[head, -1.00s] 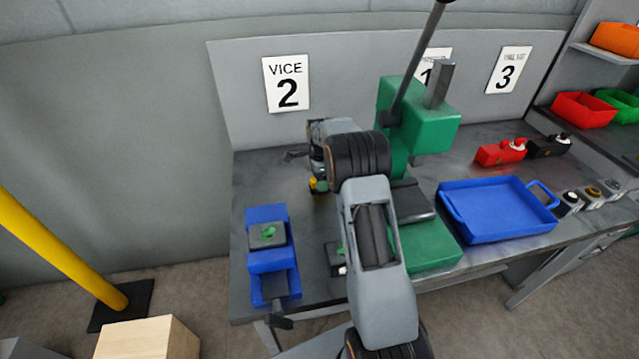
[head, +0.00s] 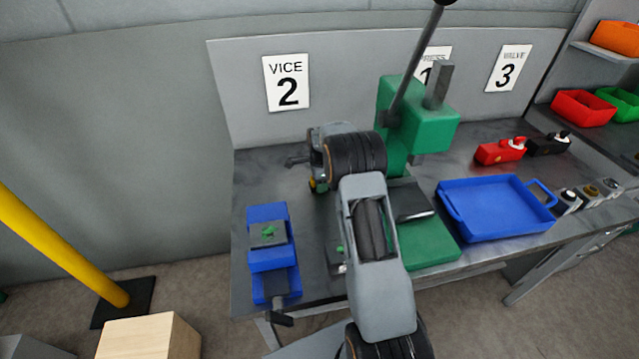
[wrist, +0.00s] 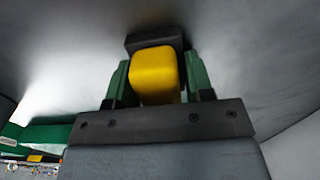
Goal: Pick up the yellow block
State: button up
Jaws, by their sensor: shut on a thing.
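The yellow block (wrist: 153,72) sits between the two green fingers of my gripper (wrist: 157,80) in the wrist view. The gripper is shut on it, with a finger at each side. A dark piece (wrist: 155,42) shows just beyond the block; I cannot tell whether it is joined to it. In the head view only a small yellow patch of the block (head: 312,185) shows below my wrist, over the back left of the bench. My arm hides the rest. I cannot tell how high the block is above the bench.
A blue vice (head: 268,257) stands on the bench (head: 310,275) left of my arm. A green press (head: 420,125) with a long lever stands close on the right. A blue tray (head: 495,208) lies farther right, with red (head: 500,151) and black valves behind it.

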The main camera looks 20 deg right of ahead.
jog(key=shift+c, duration=1.3)
jog(key=shift+r, duration=0.6)
jog(key=s+d+r+b, duration=0.1)
jog(key=s+r+b, duration=0.3)
jog(key=s+r, duration=0.7)
jog(key=s, duration=0.3)
jog(key=shift+d+r+b, duration=0.35)
jog(key=shift+d+r, duration=0.05)
